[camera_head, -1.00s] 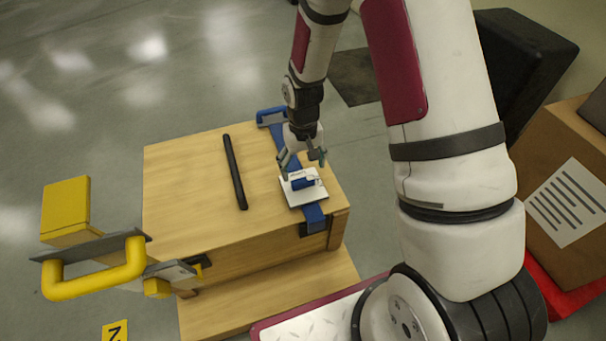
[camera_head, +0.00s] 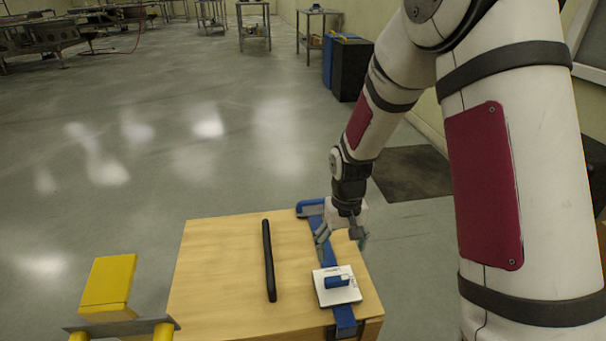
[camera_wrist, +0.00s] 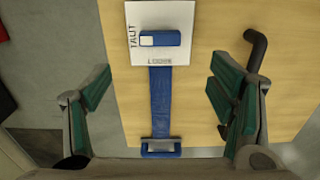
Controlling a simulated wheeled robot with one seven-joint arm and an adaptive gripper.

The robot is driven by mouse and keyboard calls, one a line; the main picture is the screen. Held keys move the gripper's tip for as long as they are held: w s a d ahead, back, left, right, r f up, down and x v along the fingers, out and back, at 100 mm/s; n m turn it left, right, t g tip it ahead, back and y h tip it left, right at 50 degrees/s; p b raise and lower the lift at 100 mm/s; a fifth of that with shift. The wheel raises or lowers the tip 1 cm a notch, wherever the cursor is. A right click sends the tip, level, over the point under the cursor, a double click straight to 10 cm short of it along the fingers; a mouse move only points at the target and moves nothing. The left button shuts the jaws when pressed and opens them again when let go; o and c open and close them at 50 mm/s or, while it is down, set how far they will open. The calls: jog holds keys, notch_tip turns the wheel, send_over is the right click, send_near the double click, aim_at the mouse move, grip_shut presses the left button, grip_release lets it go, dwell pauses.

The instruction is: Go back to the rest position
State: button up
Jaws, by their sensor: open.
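My gripper (camera_head: 340,246) is open and empty above the wooden box, just beyond the white turret plate (camera_head: 348,293). The plate is a square card with a blue knob (camera_head: 337,282) on it, lying on a blue strap (camera_head: 345,318) across the box top. In the wrist view my gripper (camera_wrist: 162,100) has its green-padded fingers spread wide on either side of the blue strap (camera_wrist: 160,95). The plate (camera_wrist: 150,15) shows at the top of that view, apart from the fingers, with the words TAUT and LOOSE partly readable.
The wooden box (camera_head: 215,275) carries a black bar handle (camera_head: 268,260) left of the plate. A blue clamp end (camera_head: 310,208) sits at its far edge. A yellow block (camera_head: 108,281) stands at the lower left. The floor beyond the box is clear; dark cabinets (camera_head: 350,68) stand far back.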

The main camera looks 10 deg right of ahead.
jog(key=s+r, duration=2.1)
jog(key=r, duration=0.1)
jog(key=s+r, duration=0.3)
jog(key=s, duration=1)
notch_tip(320, 180, up, 33)
jog(key=t+p, duration=0.4)
jog(key=p, duration=2.8)
jog(key=shift+w+d, duration=0.15)
jog(key=shift+w, duration=0.1)
jog(key=shift+f, duration=0.1)
